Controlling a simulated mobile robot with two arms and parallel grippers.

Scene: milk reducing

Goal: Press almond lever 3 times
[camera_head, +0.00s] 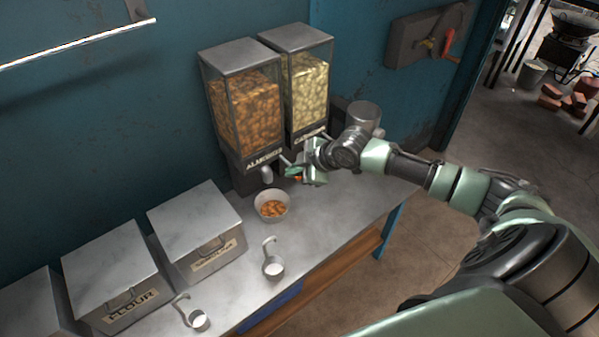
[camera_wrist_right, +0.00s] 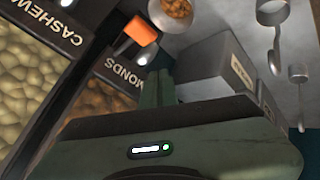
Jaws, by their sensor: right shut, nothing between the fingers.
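The almond dispenser (camera_head: 246,108) stands on the counter against the wall, a clear bin of brown nuts above a dark base labelled for almonds. It also shows in the right wrist view (camera_wrist_right: 92,97). Its lever seems to be the part with an orange tip (camera_wrist_right: 141,30), partly hidden by my gripper in the head view. A white bowl (camera_head: 271,204) with some almonds sits below the spout. My right gripper (camera_head: 292,172) is shut and empty, just right of the almond spout, close to the lever; contact cannot be told. My left gripper is not in view.
The cashew dispenser (camera_head: 306,88) stands right beside the almond one, behind my right gripper. Metal boxes, one marked flour (camera_head: 110,270), line the left of the counter. Two measuring cups (camera_head: 273,266) (camera_head: 199,320) lie in front. Bare counter (camera_head: 340,213) shows right of the bowl.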

